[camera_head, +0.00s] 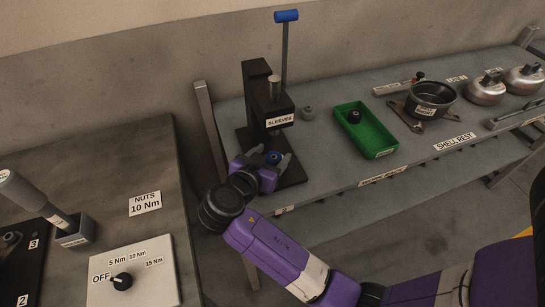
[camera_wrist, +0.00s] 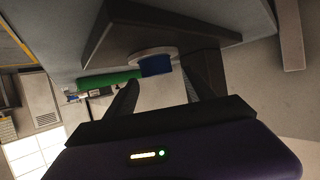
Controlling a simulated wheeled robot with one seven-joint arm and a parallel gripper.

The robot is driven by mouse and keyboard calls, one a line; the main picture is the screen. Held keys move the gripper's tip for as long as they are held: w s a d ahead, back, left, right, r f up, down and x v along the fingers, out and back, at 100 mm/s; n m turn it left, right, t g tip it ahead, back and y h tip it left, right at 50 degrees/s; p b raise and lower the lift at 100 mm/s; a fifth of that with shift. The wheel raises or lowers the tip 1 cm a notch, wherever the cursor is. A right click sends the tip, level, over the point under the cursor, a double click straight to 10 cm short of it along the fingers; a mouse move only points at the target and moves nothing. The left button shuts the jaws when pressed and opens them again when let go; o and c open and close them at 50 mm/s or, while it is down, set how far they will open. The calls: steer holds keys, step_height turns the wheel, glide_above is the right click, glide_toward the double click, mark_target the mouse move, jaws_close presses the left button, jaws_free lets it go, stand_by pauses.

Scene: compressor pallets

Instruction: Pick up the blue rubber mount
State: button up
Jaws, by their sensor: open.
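The blue rubber mount (camera_head: 273,157) sits low at the front of the dark press labelled SLEEVES (camera_head: 258,105), on or just above its base. It also shows in the wrist view (camera_wrist: 156,66), where it lies between and just beyond my fingertips, beside a pale round part (camera_wrist: 150,53). My gripper (camera_head: 277,164) is open, with its fingers on either side of the mount in the head view. In the wrist view my gripper (camera_wrist: 158,80) looks tilted, and I cannot tell whether either finger touches the mount.
A green tray (camera_head: 378,146) holding a dark round part (camera_head: 354,116) stands right of the press. A small grey part (camera_head: 307,113) lies between them. A pot (camera_head: 432,100) on a stand and metal shells (camera_head: 486,90) are farther right.

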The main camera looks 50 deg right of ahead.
mark_target(276, 152)
steer(key=shift+f+p+x, duration=0.25)
steer(key=shift+p+x, duration=0.2)
steer(key=shift+x, duration=1.7)
steer(key=shift+s, duration=0.1)
jaws_close()
